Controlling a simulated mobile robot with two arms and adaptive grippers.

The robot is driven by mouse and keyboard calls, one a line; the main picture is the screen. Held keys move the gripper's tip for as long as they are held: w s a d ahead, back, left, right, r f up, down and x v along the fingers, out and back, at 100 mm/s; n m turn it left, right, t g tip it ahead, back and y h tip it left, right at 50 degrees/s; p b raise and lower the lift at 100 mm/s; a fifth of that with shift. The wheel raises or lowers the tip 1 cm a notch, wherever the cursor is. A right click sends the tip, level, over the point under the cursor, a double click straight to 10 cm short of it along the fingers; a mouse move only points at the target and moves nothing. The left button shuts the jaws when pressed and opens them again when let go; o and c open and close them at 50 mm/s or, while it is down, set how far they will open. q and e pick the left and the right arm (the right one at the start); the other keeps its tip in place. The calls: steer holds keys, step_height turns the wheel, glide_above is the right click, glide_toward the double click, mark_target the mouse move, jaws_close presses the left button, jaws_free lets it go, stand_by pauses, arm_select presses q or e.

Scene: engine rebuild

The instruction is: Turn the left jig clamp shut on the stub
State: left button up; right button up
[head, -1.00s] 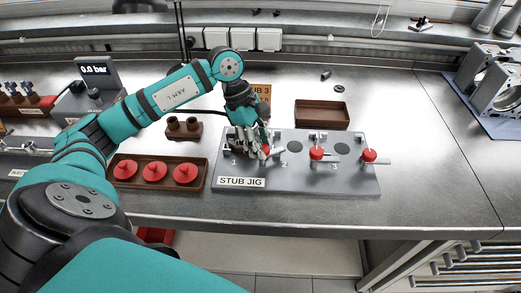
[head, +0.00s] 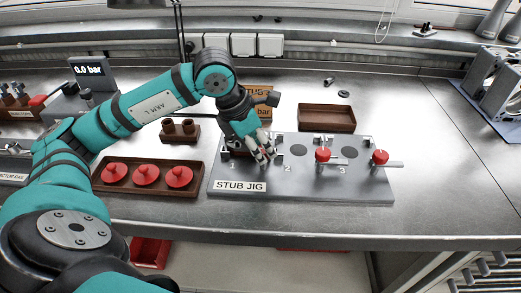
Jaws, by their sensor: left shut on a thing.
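The grey stub jig (head: 300,190) lies on the steel bench with its label STUB JIG at the front left. My left gripper (head: 266,158) is at the jig's left station, by the mark 1. Its fingers are shut on the left clamp's red knob, which they almost wholly hide. I cannot tell how far that clamp is turned. A stub in the left station is hidden by my gripper and wrist. Two more clamps with red knobs, the middle clamp (head: 322,156) and the right clamp (head: 380,158), stand free. My right gripper is not in view.
A brown tray (head: 100,190) with red knobbed discs (head: 146,175) sits left of the jig. Behind it is a brown block (head: 179,139) with two stubs. An empty brown tray (head: 327,127) lies behind the jig.

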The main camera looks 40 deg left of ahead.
arm_select(q)
steer(key=shift+n+y+b, duration=0.3)
steer(key=shift+n+b, duration=0.05)
steer(key=shift+n, duration=0.55)
steer(key=o, duration=1.1)
steer(key=shift+o, duration=0.2)
steer(key=shift+s+r, duration=0.1)
steer(key=shift+r, duration=0.1)
steer(key=v, duration=1.1)
steer(key=shift+s+r, duration=0.25)
steer(key=shift+r, duration=0.05)
